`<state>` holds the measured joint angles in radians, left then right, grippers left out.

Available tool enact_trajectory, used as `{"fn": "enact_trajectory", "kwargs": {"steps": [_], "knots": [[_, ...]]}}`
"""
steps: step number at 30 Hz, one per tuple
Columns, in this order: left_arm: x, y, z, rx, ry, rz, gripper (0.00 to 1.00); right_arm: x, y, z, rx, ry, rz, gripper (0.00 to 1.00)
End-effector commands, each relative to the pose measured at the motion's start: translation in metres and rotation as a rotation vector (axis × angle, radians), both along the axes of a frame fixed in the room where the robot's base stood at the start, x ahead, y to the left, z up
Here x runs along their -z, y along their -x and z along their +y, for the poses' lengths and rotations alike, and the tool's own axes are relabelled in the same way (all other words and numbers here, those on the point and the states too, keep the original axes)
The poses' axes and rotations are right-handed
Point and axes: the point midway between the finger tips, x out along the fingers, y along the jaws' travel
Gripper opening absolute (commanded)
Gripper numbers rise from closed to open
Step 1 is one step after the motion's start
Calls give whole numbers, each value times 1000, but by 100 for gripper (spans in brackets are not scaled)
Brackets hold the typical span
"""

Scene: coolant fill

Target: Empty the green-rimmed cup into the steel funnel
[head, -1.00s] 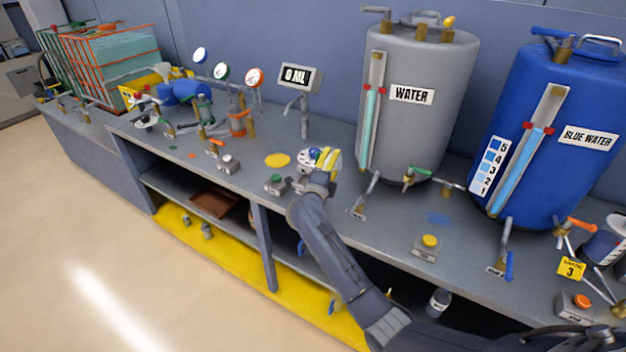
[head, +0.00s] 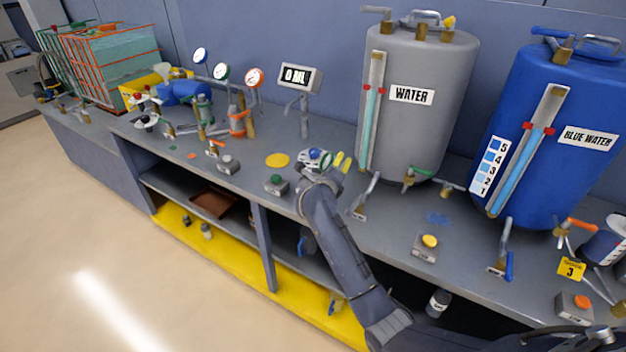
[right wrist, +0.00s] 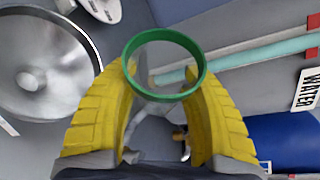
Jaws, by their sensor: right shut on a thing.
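The green-rimmed cup (right wrist: 165,64) is clear-walled and sits between the yellow fingers of my right gripper (right wrist: 165,85) in the right wrist view. The gripper is shut on it, with the rim facing the camera; I cannot tell what is inside. In the head view my right gripper (head: 338,161) is above the bench, in front of the grey water tank. The steel funnel (right wrist: 45,60) is a wide, shiny bowl with a central hole at the left of the right wrist view, apart from the cup in the picture. I cannot make it out in the head view. My left gripper is not in view.
A display reading 0 ML (head: 297,77) stands on a post. A green button box (head: 276,184) sits left of the gripper. A yellow disc (head: 277,160) marks clear bench.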

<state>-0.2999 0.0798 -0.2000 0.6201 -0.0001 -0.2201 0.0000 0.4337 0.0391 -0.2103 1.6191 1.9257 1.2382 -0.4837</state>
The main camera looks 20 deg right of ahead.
Motion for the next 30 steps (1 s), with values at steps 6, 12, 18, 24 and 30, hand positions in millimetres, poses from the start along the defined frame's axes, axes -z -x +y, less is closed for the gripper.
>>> {"fn": "enact_trajectory", "kwargs": {"steps": [6,12,18,24,30], "knots": [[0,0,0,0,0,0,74,-8,0,-1,0,-238,-46,16],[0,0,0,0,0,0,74,4,3,-11,0,-430,-85,16],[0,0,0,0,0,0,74,12,5,-24,0,-596,-117,16],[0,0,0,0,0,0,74,30,7,-33,0,-747,-143,16],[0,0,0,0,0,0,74,38,8,-41,-1,-862,-169,16]]}}
